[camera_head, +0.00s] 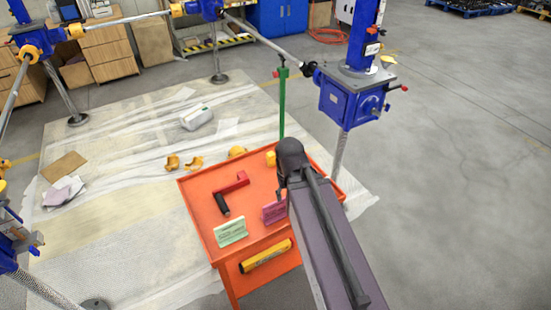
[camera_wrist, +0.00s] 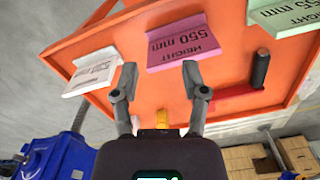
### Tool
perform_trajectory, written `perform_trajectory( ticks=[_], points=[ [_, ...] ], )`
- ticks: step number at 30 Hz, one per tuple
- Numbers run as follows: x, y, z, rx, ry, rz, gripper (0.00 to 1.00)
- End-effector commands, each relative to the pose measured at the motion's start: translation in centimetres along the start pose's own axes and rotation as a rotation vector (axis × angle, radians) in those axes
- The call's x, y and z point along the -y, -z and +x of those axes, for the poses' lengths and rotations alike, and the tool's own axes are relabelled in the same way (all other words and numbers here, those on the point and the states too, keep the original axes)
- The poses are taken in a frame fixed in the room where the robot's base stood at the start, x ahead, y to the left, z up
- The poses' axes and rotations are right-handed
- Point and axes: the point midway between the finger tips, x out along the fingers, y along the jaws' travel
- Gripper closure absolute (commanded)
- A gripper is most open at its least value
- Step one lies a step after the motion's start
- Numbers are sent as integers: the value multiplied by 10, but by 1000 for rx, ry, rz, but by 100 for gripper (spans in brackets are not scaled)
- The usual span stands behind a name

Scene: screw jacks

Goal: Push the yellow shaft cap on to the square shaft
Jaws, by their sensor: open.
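A small yellow piece (camera_head: 271,159), likely the shaft cap, sits at the far edge of the orange cart's top. A yellow piece (camera_wrist: 161,119) also shows in the wrist view, low between the finger bases and partly hidden by my gripper body. My gripper (camera_wrist: 161,82) is open and empty above the cart top, its fingers spread wide.
A white sign (camera_wrist: 93,71) lies left of the pink one. A green post (camera_head: 282,103) stands behind. Floor at right is clear.

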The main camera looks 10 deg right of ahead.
Motion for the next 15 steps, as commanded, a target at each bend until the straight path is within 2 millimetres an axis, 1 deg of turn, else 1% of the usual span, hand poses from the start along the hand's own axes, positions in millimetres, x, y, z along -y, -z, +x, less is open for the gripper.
perform_trajectory(
  ticks=[7,8,9,10,11,14,15],
  points=[
    [0,0,0,0,0,0,43],
    [0,0,0,0,0,0,40],
    [0,0,0,0,0,0,28],
    [0,1,0,0,0,-1,19],
    [0,2,0,0,0,-1,16],
    [0,10,0,0,0,-8,16],
    [0,15,-1,0,0,-13,16]
  ],
)
